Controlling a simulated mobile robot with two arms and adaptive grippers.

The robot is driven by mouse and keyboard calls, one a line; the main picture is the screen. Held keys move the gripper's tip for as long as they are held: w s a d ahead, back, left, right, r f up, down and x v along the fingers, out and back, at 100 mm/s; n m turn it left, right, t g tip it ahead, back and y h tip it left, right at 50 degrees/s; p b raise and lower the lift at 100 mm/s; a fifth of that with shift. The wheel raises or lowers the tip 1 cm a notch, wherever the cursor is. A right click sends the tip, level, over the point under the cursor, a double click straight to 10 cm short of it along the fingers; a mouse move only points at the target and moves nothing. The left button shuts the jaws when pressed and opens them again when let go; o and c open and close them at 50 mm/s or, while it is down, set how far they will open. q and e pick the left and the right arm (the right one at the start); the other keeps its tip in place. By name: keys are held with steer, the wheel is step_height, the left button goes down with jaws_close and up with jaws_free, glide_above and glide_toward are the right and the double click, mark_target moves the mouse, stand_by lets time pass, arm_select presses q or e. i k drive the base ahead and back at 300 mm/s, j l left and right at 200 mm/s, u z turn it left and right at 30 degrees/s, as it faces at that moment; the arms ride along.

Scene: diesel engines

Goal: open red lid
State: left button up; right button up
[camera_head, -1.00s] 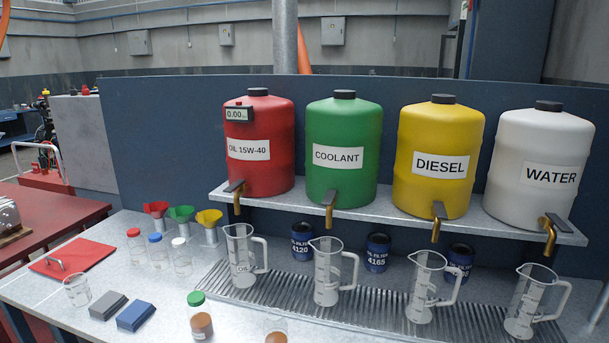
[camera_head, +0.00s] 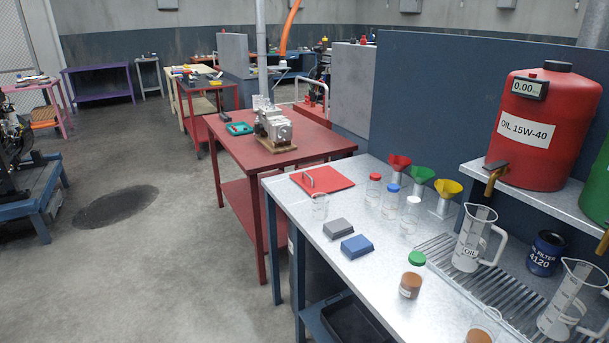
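A flat red lid (camera_head: 330,179) with a metal handle (camera_head: 308,180) lies closed on the far left corner of the grey metal worktable (camera_head: 290,208). A small clear jar with a red cap (camera_head: 374,189) stands to its right, beside a jar with a blue cap (camera_head: 391,199) and a jar with a white cap (camera_head: 411,214). A clear beaker (camera_head: 320,207) stands just in front of the flat lid. Neither of my grippers is in view.
Grey (camera_head: 338,228) and blue (camera_head: 357,247) blocks lie near the table's front edge. Funnels, a green-capped jar (camera_head: 414,275) and measuring jugs (camera_head: 476,240) stand to the right. A red table (camera_head: 235,150) adjoins behind. Open floor (camera_head: 165,260) lies to the left.

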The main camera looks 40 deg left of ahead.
mark_target(325, 179)
steer(key=u, duration=1)
steer(key=i+j+z, duration=0.25)
steer(key=z, duration=0.2)
steer(key=i+j+z, duration=0.15)
steer(key=j+z, duration=0.3)
steer(key=i+l, duration=0.05)
steer(key=l, duration=0.05)
